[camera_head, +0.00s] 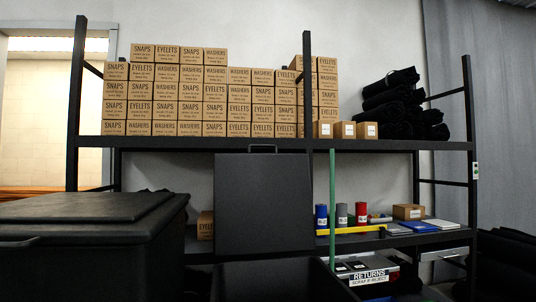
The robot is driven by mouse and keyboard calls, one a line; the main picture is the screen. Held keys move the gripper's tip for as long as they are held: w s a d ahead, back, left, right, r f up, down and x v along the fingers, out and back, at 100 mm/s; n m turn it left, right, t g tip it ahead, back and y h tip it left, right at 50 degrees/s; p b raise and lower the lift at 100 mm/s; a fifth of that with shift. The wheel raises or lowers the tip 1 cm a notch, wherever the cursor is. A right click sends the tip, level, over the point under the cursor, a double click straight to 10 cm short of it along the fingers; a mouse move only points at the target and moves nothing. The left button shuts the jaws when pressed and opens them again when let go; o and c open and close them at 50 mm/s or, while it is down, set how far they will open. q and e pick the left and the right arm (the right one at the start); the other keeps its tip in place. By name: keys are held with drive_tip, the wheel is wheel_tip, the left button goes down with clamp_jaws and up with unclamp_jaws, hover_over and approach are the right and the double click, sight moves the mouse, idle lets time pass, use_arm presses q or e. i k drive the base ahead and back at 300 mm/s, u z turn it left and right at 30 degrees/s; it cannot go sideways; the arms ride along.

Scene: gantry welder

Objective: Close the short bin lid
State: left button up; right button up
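A black bin (265,283) is at the bottom centre, and only its upper part shows. Its flat black lid (263,205) stands open, about upright behind the opening, with a small handle (263,149) at its top edge. I take this to be the short bin. A larger, taller black bin (75,255) stands at the left with its lid (85,207) down. Neither of my grippers is in view.
A black shelf rack (390,145) stands behind the bins, with stacked cartons (190,90) and black rolls (392,97) on top. The lower shelf holds coloured cans (341,215). A green upright bar (332,200) stands right of the open lid, near a returns sign (368,277).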

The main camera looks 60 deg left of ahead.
sight(263, 203)
drive_tip(key=u, duration=0.4)
drive_tip(key=i, duration=0.8)
drive_tip(key=u, duration=1.25)
drive_tip(key=i, duration=0.6)
drive_tip(key=u, duration=0.65)
